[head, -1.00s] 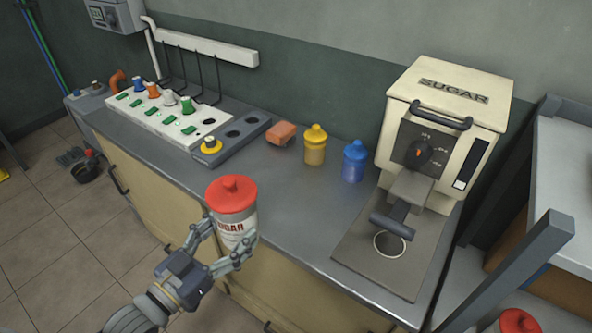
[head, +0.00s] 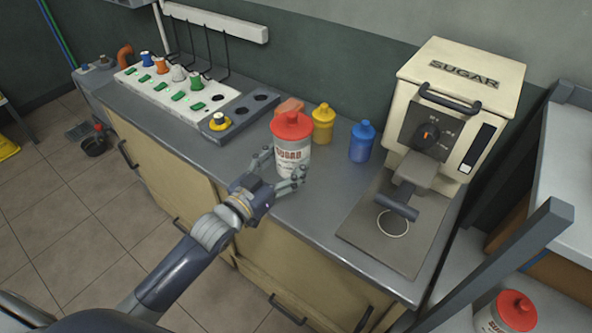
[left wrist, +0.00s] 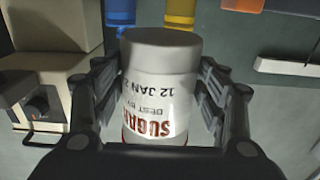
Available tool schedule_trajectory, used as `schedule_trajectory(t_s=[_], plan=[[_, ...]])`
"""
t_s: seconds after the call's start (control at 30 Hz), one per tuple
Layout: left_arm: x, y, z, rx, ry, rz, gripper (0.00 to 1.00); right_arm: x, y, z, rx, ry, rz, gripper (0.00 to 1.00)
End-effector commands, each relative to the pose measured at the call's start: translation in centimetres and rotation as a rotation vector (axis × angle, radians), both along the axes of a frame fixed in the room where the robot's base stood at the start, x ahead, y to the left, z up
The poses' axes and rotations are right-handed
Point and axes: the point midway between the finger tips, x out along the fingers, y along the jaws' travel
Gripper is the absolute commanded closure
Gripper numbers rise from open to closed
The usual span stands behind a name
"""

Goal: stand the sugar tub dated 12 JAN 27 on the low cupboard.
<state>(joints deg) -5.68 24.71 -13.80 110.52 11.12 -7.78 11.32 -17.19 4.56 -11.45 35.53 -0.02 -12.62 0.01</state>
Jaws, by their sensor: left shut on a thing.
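My left gripper (head: 276,178) is shut on a white sugar tub (head: 292,155) with a red lid. The tub is upright over the grey top of the low cupboard (head: 325,225); I cannot tell whether its base touches the top. In the left wrist view the held tub (left wrist: 155,95) appears upside down between the fingers of the left gripper (left wrist: 160,90). Its label reads SUGAR, BEST BY, 12 JAN 2, with the last digit turned out of sight. A second red-lidded tub (head: 507,313) stands low at the right; its date is not readable. My right gripper is out of view.
A sugar machine (head: 450,110) stands to the right, a rack of coloured knobs (head: 180,90) to the left. A dark slanted post (head: 500,262) is at the right.

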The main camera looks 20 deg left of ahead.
Motion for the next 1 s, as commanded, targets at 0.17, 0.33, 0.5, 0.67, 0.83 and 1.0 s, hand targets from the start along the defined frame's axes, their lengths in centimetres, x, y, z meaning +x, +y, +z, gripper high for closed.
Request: schedule_trajectory(t_s=[0.17,0.33,0.5,0.67,0.83,1.0], plan=[[3.4,-1.3,0.5,-0.002,-0.009,-0.001,0.73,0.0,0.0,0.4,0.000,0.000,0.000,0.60],[3.4,-1.3,-2.2,-0.001,-0.003,-0.001,0.73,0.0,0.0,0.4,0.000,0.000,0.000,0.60],[3.4,-1.3,-3.3,-0.002,-0.005,-0.001,0.73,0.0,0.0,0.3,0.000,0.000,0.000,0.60],[3.4,-1.3,-5.7,-0.002,-0.003,0.000,0.73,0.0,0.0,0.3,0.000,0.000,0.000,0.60],[3.8,-1.4,-6.6,-0.002,-0.007,-0.001,0.73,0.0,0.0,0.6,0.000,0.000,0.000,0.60],[3.8,-1.4,-6.7,-0.002,-0.007,-0.001,0.73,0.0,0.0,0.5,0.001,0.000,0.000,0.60]])
